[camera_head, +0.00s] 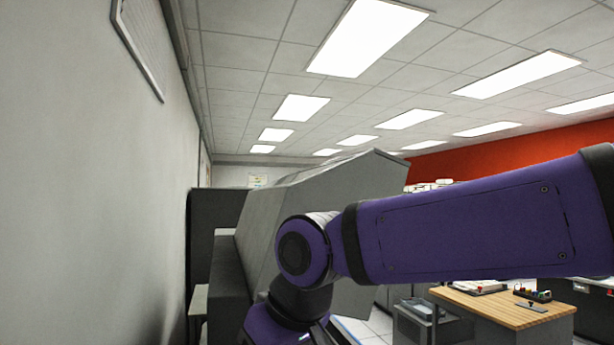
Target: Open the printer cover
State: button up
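A large grey angular machine housing (350,178) stands in the middle of the view, and it looks like the printer with its cover. Its top slopes, and a flat side panel faces me. I cannot tell from here whether the cover is shut or raised. My purple arm crosses in front of it from the right and bends down at the bottom centre, hiding the lower part of the housing. My gripper is below the bottom edge of the picture, so its fingers and any contact with the cover are hidden.
A white wall (90,190) runs close along the left. A dark cabinet or panel (215,225) stands behind the housing on the left. A wooden-topped table (500,308) with small items stands at lower right, beside a grey bin-like unit (418,325). Pale floor shows between them.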

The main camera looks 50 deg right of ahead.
aim_at(374, 174)
jog(key=k+l, duration=0.1)
jog(key=l, duration=1.3)
jog(key=k+l, duration=0.15)
jog(key=l, duration=0.5)
jog(key=i+u, duration=0.05)
